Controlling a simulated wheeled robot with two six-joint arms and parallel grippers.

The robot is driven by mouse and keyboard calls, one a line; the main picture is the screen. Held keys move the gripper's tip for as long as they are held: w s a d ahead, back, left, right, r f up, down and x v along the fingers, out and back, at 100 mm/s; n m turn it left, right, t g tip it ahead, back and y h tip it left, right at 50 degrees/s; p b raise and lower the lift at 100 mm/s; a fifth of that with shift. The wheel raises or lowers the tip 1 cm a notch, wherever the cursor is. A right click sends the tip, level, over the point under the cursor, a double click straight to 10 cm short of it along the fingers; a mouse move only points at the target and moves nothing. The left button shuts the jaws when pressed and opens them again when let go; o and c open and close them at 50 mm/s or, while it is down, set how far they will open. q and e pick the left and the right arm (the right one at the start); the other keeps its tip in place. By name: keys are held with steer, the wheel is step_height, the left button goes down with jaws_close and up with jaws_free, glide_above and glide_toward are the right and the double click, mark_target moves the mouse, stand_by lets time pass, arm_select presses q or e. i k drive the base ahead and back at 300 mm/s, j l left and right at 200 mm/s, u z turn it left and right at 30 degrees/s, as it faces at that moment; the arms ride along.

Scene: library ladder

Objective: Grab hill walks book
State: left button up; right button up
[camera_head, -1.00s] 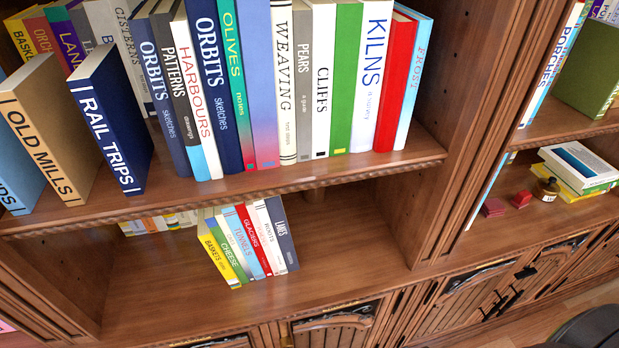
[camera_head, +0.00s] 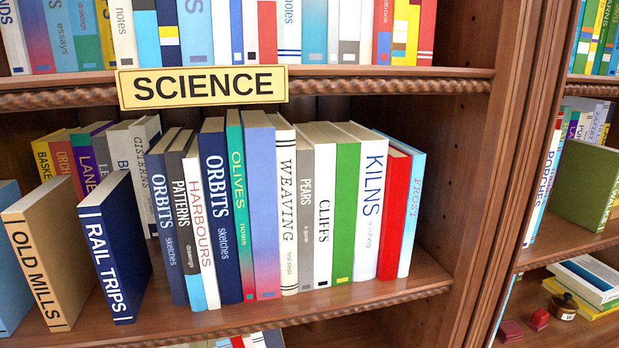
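No spine that I can read in the head view says hill walks. On the middle shelf, a tan OLD MILLS book (camera_head: 38,272) and a dark blue RAIL TRIPS book (camera_head: 108,262) stand forward at the left. Behind and right of them is a row with ORBITS (camera_head: 213,210), HARBOURS (camera_head: 199,222), WEAVING (camera_head: 287,210), CLIFFS (camera_head: 323,220), KILNS (camera_head: 370,205) and FROST (camera_head: 412,215). A light blue book (camera_head: 10,265) is cut off at the left edge. Neither gripper is in view.
A yellow SCIENCE sign (camera_head: 203,87) hangs on the upper shelf edge, above the row. A wooden upright (camera_head: 497,190) divides this bay from the right one, which holds a green book (camera_head: 585,187), a small bottle (camera_head: 563,306) and red blocks (camera_head: 538,319).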

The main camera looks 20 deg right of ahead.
mark_target(586, 188)
steer(key=z, duration=2.05)
